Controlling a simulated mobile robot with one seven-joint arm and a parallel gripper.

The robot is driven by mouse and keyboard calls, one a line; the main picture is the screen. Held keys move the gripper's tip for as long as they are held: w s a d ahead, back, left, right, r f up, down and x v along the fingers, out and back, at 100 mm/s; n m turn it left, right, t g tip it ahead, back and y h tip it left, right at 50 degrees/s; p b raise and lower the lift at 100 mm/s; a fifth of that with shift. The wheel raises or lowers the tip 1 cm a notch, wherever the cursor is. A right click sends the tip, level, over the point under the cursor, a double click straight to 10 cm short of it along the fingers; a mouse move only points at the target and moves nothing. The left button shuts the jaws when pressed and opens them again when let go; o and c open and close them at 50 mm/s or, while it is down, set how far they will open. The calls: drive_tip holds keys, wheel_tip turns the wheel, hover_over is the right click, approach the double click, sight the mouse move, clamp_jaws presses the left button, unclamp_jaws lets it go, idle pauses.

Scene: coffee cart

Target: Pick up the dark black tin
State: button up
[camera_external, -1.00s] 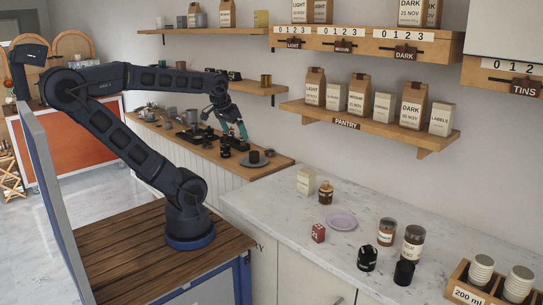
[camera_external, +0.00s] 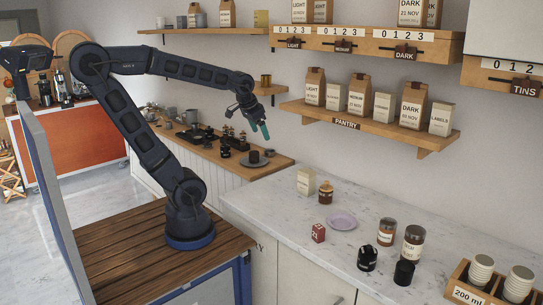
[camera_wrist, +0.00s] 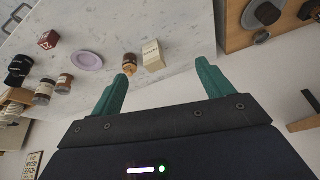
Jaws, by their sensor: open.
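Two black containers stand on the marble counter at the right: a rounded one with small pale marks (camera_external: 368,259) and a plainer cylinder (camera_external: 404,273). I cannot tell which is the dark tin. Black shapes also show at the left edge of the wrist view (camera_wrist: 18,66), partly overlapping. My gripper (camera_external: 262,130) is in the air near the far-left end of the marble counter, well away from both. In the wrist view its teal fingers (camera_wrist: 162,70) are wide apart with nothing held between them.
The marble counter (camera_external: 290,215) also bears a pale carton (camera_external: 306,181), amber bottle (camera_external: 326,192), red box (camera_external: 318,233), lilac plate (camera_external: 341,221), two labelled jars (camera_external: 386,232) and a wooden cup holder (camera_external: 470,290). The pantry shelf (camera_external: 370,126) overhangs behind. A wooden counter (camera_external: 275,166) holds a grey plate.

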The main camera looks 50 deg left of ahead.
drive_tip(key=w+d+f+m+h, duration=0.1)
drive_tip(key=w+d+m, duration=0.15)
drive_tip(key=d, duration=0.35)
drive_tip(key=w+d+f+m, duration=0.1)
drive_tip(key=w+d, duration=0.2)
drive_tip(key=d, duration=0.3)
drive_tip(key=m+g+h, duration=0.3)
drive_tip(key=m, duration=0.6)
hover_over(367, 246)
drive_tip(key=a, duration=0.2)
drive_tip(key=shift+n, duration=0.25)
drive_tip(key=f, duration=1.6)
drive_tip(key=shift+s+f, duration=0.15)
drive_tip(key=shift+s, duration=0.2)
drive_tip(key=x, duration=0.4)
drive_tip(key=shift+f, duration=0.3)
drive_tip(key=shift+a+x, duration=0.15)
drive_tip(key=shift+x, duration=1.35)
drive_tip(key=shift+a+x, duration=0.1)
drive_tip(key=shift+x, duration=1.4)
drive_tip(key=shift+f, duration=0.1)
drive_tip(key=shift+c, duration=0.4)
